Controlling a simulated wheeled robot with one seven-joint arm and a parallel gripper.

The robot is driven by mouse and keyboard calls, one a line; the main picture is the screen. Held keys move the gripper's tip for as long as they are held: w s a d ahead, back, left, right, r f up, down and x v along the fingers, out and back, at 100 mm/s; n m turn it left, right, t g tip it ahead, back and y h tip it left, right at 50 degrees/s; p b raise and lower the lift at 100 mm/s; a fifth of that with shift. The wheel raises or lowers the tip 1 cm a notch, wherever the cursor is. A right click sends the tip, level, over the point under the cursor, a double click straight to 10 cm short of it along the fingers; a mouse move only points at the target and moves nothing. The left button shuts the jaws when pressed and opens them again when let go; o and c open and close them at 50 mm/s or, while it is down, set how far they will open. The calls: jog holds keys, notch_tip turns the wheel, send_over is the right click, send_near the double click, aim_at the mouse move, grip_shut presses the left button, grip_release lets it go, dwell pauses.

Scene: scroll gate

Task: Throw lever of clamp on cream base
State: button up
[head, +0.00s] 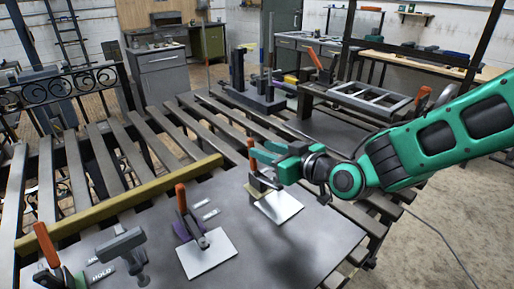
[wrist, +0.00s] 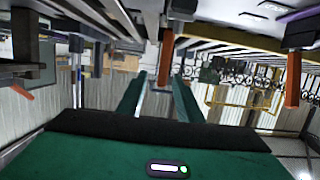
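The nearest clamp to my gripper has an upright orange lever (head: 251,154). Its base (head: 262,182) looks pale, partly hidden by my gripper and a white plate (head: 279,206). My gripper (head: 262,153) is open, with its fingers pointing left at the height of this lever. In the wrist view, the two green fingers (wrist: 160,95) are spread apart. An orange lever (wrist: 165,62) shows beyond the gap between their tips, and I see no contact.
A second clamp with an orange lever (head: 181,198) stands on a purple base behind another white plate (head: 207,253). A third orange lever (head: 46,244) is at lower left. A grey T-shaped part (head: 122,245) stands near it. A yellow bar (head: 120,207) edges the table.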

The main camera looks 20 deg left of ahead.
jog(key=shift+v, duration=2.5)
jog(key=shift+w, duration=0.1)
